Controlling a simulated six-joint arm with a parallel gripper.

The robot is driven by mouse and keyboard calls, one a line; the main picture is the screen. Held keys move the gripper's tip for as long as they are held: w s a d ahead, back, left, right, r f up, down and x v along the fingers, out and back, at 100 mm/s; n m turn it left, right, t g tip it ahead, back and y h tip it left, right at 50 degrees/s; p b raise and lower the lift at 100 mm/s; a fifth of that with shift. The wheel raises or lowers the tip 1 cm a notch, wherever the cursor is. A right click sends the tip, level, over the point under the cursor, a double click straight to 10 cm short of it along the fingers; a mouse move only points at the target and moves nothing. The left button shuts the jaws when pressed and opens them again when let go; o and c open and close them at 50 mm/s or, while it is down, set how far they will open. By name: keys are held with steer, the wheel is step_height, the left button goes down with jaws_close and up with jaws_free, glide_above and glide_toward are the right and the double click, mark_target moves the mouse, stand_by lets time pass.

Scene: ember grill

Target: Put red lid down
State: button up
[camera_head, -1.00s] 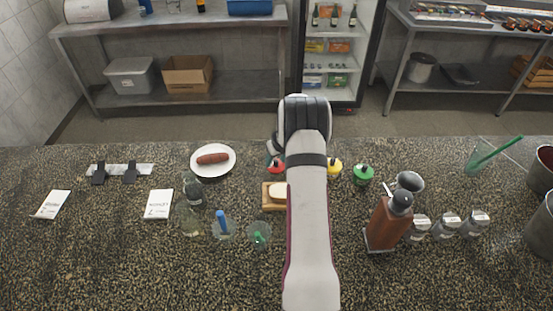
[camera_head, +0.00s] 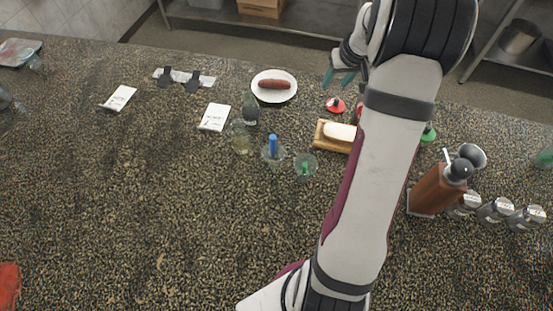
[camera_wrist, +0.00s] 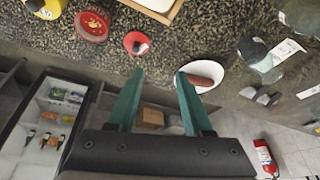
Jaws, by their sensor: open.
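The red lid (camera_head: 336,105) with a small dark knob lies on the speckled counter, right of the plate and behind the wooden board. It also shows in the wrist view (camera_wrist: 134,42), beyond my fingertips and apart from them. A round red container (camera_wrist: 92,25) stands beside the lid; in the head view my arm hides most of it. My gripper (camera_wrist: 160,74) is open, with nothing between its teal fingers. In the head view my gripper (camera_head: 338,77) is at the counter's far edge, just beyond the lid.
A white plate (camera_head: 290,93) with a sausage (camera_head: 274,84) sits left of the lid. A wooden board (camera_head: 323,141) with a pale item, a dark bottle (camera_head: 250,109) and glasses are nearer. A green lid (camera_head: 429,133) and brown dispenser (camera_head: 437,189) stand right.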

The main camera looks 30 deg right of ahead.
steer(key=s+a+r+g+y, duration=0.15)
steer(key=a+r, duration=0.25)
steer(key=a, duration=0.6)
steer(key=s+a+r+y, duration=0.1)
steer(key=s+a+r, duration=0.2)
steer(key=a, duration=0.7)
steer(key=s+a+g, duration=0.1)
steer(key=s+a, duration=0.6)
steer(key=s, duration=0.3)
steer(key=s+a+m+g, duration=0.1)
steer(key=s+a, duration=0.7)
steer(key=s, duration=0.2)
steer(key=shift+g, duration=0.35)
